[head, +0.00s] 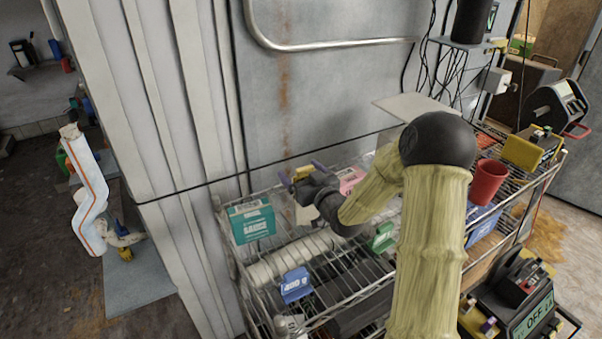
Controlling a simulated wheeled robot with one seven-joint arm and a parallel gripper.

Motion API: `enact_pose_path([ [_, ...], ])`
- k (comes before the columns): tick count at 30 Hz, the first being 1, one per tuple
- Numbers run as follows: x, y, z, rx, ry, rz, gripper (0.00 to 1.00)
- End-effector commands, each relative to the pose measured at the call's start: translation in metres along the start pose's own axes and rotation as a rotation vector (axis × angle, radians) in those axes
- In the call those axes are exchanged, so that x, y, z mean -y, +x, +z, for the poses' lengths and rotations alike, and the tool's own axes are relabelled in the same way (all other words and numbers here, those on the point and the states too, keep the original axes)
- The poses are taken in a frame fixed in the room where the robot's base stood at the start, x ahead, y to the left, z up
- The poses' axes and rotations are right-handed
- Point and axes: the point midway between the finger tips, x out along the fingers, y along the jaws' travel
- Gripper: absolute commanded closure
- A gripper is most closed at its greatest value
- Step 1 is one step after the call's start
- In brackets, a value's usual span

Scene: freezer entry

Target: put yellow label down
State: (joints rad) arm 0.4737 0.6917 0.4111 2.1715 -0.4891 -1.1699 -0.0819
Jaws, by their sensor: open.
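My gripper (303,176) reaches over the back left part of the wire rack's top shelf, close to the grey wall. Its two purple fingertips are spread apart. A small yellow piece (303,172), which looks like the yellow label, shows between the fingertips. The gripper partly hides it, and I cannot tell whether it touches the fingers or rests on something. A pale cream thing (306,214) shows just below the gripper.
The wire rack (340,322) holds a teal box (251,222), a blue "400 g" label (295,285), a green label (381,238), a pink item (352,180) and a red cup (487,183). A dark device (523,300) stands at the lower right. My arm hides much of the rack's middle.

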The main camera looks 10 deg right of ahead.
Motion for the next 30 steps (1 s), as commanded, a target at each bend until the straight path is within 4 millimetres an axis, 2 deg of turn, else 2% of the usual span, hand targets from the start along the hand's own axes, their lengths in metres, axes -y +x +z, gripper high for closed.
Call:
enact_pose_path([
  [5, 0.000, -0.021, 0.001, 0.001, -0.001, 0.000, 0.15],
  [18, -0.001, -0.104, 0.001, 0.001, -0.001, 0.003, 0.15],
  [23, 0.000, -0.119, 0.000, 0.000, 0.000, 0.001, 0.15],
  [30, 0.000, -0.120, -0.001, 0.000, 0.000, 0.000, 0.15],
])
